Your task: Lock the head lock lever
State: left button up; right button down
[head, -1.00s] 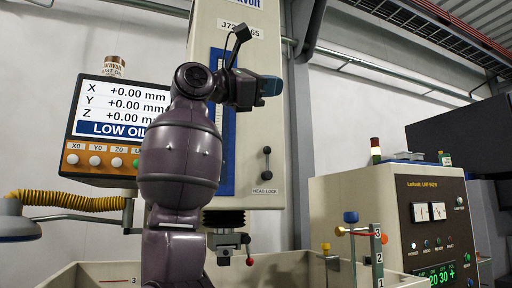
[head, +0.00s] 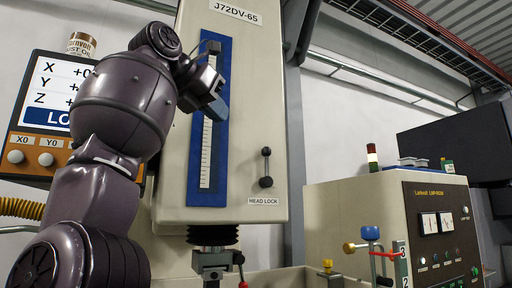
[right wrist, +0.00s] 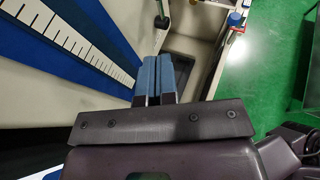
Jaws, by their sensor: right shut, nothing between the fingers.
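The head lock lever (head: 266,168) is a small black lever with a ball at each end, standing upright on the cream machine head (head: 262,110), above the HEAD LOCK label (head: 263,201). My right gripper (head: 218,108) is in front of the blue scale strip, to the left of the lever and higher, apart from it. In the right wrist view its two blue-padded fingers (right wrist: 155,80) are together with nothing between them. A dark knob (right wrist: 162,20) beyond the fingertips there may be the lever, but I cannot tell for sure. My left gripper is not in view.
The blue scale strip (head: 206,160) runs down the head's face. A readout display (head: 45,95) stands at left, partly hidden by my arm. A control cabinet (head: 345,205) and a stand with coloured knobs (head: 371,233) are at right. The space before the lever is clear.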

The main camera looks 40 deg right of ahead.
aim_at(265, 152)
jog(key=x, duration=0.4)
jog(key=p+x, duration=0.1)
jog(key=x, duration=0.3)
jog(key=p+x, duration=0.1)
jog(key=x, duration=0.3)
jog(key=shift+w+d+r, duration=0.1)
jog(key=shift+d+r, duration=0.15)
jog(key=shift+d, duration=0.15)
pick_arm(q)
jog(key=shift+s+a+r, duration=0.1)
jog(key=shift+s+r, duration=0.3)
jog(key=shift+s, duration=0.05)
pick_arm(e)
jog(key=shift+w+d+f, duration=0.1)
jog(key=shift+d, duration=0.6)
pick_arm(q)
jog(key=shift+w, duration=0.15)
